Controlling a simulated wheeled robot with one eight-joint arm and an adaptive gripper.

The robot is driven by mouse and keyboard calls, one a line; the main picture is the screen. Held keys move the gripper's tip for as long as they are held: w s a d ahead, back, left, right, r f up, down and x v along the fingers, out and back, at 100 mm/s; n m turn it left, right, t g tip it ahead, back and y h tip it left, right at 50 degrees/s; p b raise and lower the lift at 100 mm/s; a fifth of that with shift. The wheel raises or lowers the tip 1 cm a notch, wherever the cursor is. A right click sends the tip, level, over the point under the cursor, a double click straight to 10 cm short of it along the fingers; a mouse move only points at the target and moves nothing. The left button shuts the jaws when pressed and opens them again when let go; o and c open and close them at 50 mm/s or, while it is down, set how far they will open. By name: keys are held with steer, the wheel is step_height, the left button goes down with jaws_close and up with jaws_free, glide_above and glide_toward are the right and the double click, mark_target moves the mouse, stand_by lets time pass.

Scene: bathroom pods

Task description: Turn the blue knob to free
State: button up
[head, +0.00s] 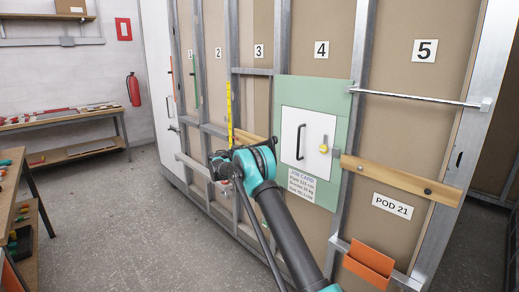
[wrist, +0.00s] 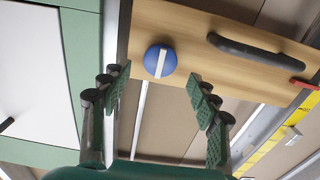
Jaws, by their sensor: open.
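The blue knob (wrist: 160,60) shows in the wrist view, round, with a white bar across its face that runs nearly up and down in the picture. It sits on a light wooden panel (wrist: 190,30). My gripper (wrist: 158,88) is open and empty, with its green-padded fingers below and to either side of the knob. The fingers look apart from the knob; the distance in depth is hard to tell. In the head view the knob does not show, and my arm covers much of that area. No label reading "free" is legible.
A dark handle (wrist: 255,52) and a red piece (wrist: 305,84) lie to the right of the knob. A white door (head: 308,137) with a yellow-marked latch (head: 323,149) is beside my arm in the head view. Open grey floor (head: 130,225) lies to the left.

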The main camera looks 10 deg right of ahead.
steer(key=shift+x, duration=1.95)
steer(key=shift+c, duration=0.3)
steer(key=c, duration=1.1)
